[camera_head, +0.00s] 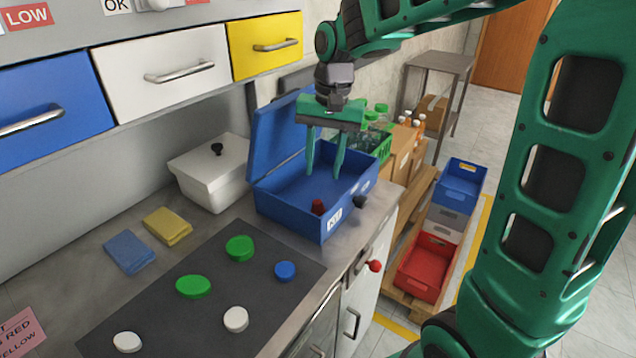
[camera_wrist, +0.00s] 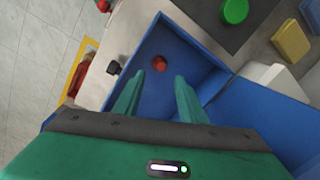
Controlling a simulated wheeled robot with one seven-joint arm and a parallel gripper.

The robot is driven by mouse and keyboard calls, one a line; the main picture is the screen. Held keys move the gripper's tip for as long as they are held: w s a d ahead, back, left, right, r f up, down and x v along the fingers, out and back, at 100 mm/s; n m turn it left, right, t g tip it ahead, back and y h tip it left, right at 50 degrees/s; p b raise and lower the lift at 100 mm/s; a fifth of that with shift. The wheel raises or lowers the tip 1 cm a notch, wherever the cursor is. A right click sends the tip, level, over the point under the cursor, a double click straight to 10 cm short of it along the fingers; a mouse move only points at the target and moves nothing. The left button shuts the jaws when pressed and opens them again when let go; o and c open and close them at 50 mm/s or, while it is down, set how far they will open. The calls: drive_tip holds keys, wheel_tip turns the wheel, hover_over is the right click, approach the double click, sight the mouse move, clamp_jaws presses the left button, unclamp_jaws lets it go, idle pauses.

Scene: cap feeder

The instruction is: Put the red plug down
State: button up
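The red plug (camera_head: 318,207) lies inside the open blue box (camera_head: 292,222), near its front wall. It also shows in the wrist view (camera_wrist: 159,63) on the box floor, beyond my fingertips and apart from them. My gripper (camera_head: 325,172) is above and partly inside the box, pointing down, with its two green fingers apart and nothing between them. In the wrist view the fingers (camera_wrist: 157,88) are spread with a clear gap.
The blue box's lid (camera_head: 283,130) stands raised at the back. A white lidded container (camera_head: 210,172) is left of it. A dark mat (camera_head: 215,290) with green, blue and white caps lies in front. Blue and yellow cloths (camera_head: 168,227) lie beside the mat. Crates stand on the floor at right.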

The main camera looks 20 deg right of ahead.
drive_tip(key=shift+s+d+r, duration=0.1)
drive_tip(key=shift+d+r, duration=0.05)
drive_tip(key=shift+r, duration=0.7)
drive_tip(key=shift+s+d+r, duration=0.1)
drive_tip(key=shift+r, duration=0.75)
drive_tip(key=s+d+f, duration=0.2)
drive_tip(key=s+d, duration=0.3)
drive_tip(key=s, duration=0.3)
drive_tip(key=s+d+f, duration=0.3)
drive_tip(key=s+d, duration=0.2)
drive_tip(key=s, duration=0.4)
drive_tip(key=s+d+f, duration=0.2)
drive_tip(key=s+d, duration=0.3)
drive_tip(key=s, duration=0.4)
drive_tip(key=shift+s+d+f+h, duration=0.2)
drive_tip(key=shift+d+f+h, duration=0.1)
drive_tip(key=shift+d+h, duration=0.1)
